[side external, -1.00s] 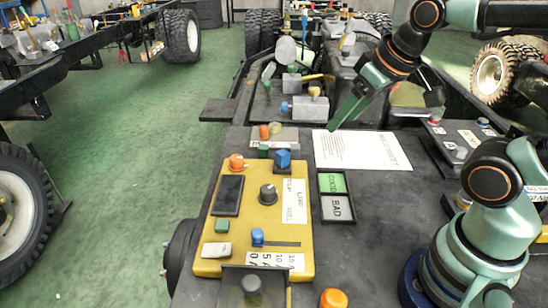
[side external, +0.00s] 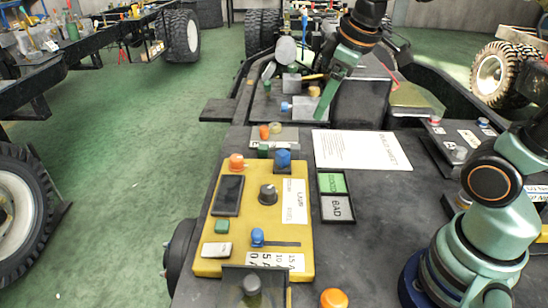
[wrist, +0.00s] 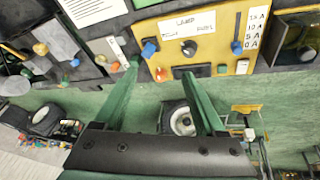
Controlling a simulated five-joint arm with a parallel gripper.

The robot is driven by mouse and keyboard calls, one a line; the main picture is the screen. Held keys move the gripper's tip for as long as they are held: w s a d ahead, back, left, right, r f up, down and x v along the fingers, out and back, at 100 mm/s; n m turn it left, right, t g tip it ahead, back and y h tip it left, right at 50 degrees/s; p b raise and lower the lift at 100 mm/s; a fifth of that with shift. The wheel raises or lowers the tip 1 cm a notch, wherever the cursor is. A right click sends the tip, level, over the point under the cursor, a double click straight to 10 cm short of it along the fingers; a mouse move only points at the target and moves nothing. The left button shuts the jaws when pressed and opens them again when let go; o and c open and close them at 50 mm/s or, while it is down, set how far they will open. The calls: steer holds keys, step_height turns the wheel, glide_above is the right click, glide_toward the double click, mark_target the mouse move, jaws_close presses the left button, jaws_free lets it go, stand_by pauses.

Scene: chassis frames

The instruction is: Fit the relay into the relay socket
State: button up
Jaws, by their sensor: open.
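No part is labelled as the relay or the relay socket, and I cannot tell for sure which they are. A blue block (side external: 283,159) stands at the back right of the yellow panel (side external: 301,262); the block also shows in the wrist view (wrist: 150,48). A small green block (side external: 263,151) is just behind the panel. My gripper (side external: 319,118) is raised behind the white sheet, apart from the blue block. In the wrist view its two green fingers (wrist: 159,67) are spread, with nothing held between them.
The panel carries an orange knob (side external: 236,162), a black dial (side external: 268,194), a dark rectangle (side external: 228,196) and a blue slider (side external: 257,237). A white sheet (side external: 361,149) and a GOOD/BAD tray (side external: 351,209) lie to the right. The dark surface right of the tray is clear.

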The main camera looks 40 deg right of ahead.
steer(key=w+f+n+g, duration=0.2)
steer(key=w+f+n, duration=0.1)
steer(key=w+n, duration=0.4)
steer(key=n+g, duration=0.2)
steer(key=n, duration=0.3)
glide_above(283, 152)
step_height(283, 152, down, 6)
steer(key=shift+n, duration=0.3)
steer(key=f, duration=0.7)
steer(key=shift+w, duration=0.35)
steer(key=shift+s+f, duration=0.2)
steer(key=shift+f, duration=1.1)
steer(key=shift+s+f, duration=0.15)
steer(key=shift+f, duration=1.15)
steer(key=shift+c, duration=0.3)
jaws_close()
steer(key=shift+r, duration=0.1)
